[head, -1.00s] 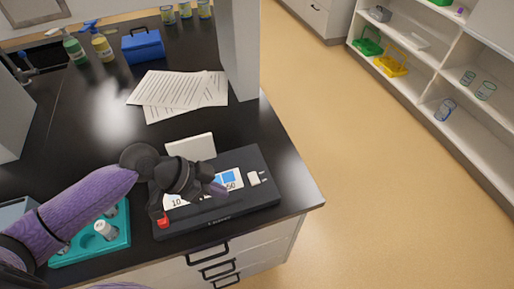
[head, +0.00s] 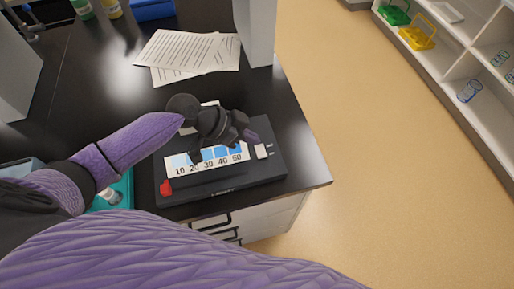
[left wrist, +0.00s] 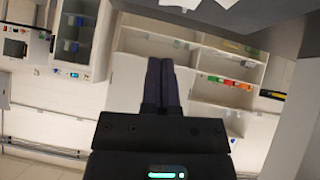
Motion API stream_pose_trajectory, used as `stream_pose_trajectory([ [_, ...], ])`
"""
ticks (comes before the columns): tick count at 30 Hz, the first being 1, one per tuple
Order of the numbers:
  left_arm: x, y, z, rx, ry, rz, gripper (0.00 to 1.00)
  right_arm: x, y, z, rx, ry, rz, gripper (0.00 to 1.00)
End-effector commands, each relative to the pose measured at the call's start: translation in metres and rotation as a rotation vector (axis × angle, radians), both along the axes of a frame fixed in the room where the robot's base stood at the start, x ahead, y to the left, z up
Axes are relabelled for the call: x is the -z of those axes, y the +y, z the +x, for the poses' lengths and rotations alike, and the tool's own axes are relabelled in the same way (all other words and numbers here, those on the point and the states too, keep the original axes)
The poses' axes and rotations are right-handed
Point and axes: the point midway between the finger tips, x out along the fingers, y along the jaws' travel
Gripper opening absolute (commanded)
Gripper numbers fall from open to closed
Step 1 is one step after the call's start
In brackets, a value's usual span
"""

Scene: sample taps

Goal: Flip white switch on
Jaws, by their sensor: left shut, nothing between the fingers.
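A dark device (head: 222,185) lies on the black bench near its front right corner, in the head view. The white switch (head: 261,152) is at the right end of its top, beside small white markings. My left gripper (head: 252,137) is shut and empty, with its purple fingertips just behind and above the switch in the picture. I cannot tell whether they touch it. In the left wrist view the shut fingers (left wrist: 160,85) point away from the camera, and neither device nor switch shows there. My right gripper is not in view.
The device has a blue and white scale strip (head: 209,161) numbered from 10 and a red part (head: 166,187) at its left end. A teal rack (head: 124,189) stands left. Papers (head: 190,53) and a pale column (head: 256,30) are behind. Floor is open to the right.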

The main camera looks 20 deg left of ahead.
Motion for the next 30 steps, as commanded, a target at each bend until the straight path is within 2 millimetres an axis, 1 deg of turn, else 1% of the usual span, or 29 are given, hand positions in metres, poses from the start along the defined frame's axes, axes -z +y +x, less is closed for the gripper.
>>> stream_pose_trajectory([
  [1,0.009,-0.007,0.004,0.000,0.001,-0.003,0.00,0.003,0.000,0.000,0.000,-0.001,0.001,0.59],
  [3,0.020,-0.015,0.007,0.000,0.002,-0.002,0.00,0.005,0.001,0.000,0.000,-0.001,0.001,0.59],
  [6,0.037,-0.014,0.004,-0.001,0.004,0.001,0.00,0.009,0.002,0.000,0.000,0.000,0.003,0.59],
  [9,0.048,-0.015,0.003,-0.001,0.002,0.000,0.00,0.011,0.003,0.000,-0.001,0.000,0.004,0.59],
  [13,0.054,-0.015,0.002,-0.001,0.001,0.000,0.00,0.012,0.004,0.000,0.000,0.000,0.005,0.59],
  [22,0.055,-0.015,0.002,0.000,0.001,0.001,0.00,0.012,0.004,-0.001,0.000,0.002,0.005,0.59],
  [23,0.057,-0.015,0.001,0.000,0.001,0.001,0.00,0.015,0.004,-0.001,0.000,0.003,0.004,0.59],
  [25,0.069,-0.017,-0.002,0.002,-0.005,0.007,0.00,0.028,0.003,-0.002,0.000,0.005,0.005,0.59],
  [27,0.063,-0.016,-0.001,0.000,-0.004,0.006,0.00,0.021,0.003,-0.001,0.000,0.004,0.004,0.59],
  [30,0.063,-0.016,-0.001,0.001,-0.002,0.007,0.00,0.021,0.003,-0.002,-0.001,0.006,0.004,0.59],
])
